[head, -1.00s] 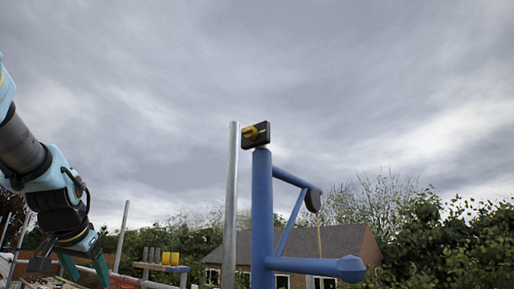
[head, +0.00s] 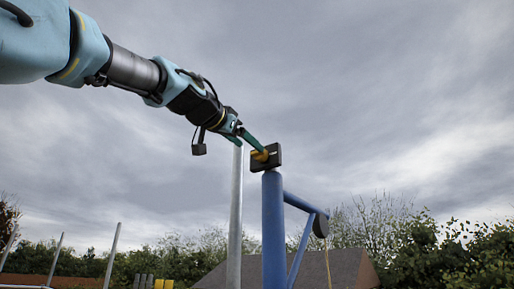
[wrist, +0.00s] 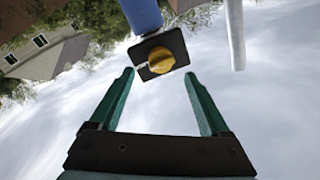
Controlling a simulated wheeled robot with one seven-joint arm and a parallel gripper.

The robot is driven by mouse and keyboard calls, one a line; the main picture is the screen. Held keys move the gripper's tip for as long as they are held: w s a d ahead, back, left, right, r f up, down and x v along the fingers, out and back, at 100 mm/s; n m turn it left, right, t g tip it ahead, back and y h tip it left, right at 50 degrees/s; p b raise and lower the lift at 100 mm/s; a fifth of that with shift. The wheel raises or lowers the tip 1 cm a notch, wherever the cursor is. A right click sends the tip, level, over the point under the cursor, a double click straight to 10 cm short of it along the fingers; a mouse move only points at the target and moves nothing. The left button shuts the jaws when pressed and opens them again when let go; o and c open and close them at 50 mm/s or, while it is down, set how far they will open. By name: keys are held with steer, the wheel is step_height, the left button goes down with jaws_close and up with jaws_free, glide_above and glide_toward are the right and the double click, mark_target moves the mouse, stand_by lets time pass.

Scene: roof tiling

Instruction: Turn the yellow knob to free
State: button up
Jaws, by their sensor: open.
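The yellow knob (head: 261,154) sits on a dark box (head: 275,160) fixed on top of a blue post (head: 273,225). In the wrist view the yellow knob (wrist: 161,60) faces me, on the dark plate (wrist: 177,43), with a small pale mark beside it. My gripper (head: 258,146) is at the knob in the head view. In the wrist view my gripper (wrist: 158,74) is open, with one green finger to either side of the knob. The fingers look apart from the knob, and nothing is held.
A grey metal pole (head: 236,215) stands upright just left of the blue post; it also shows in the wrist view (wrist: 235,35). A blue arm with a brace (head: 302,204) and a dark wheel-like part (head: 321,225) extends right. Open sky surrounds the box.

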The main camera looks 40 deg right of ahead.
mark_target(257, 152)
steer(key=p+x, duration=0.2)
steer(key=x, duration=0.3)
steer(key=shift+w+d, duration=0.15)
steer(key=shift+d, duration=0.2)
steer(key=shift+c, duration=0.2)
jaws_close()
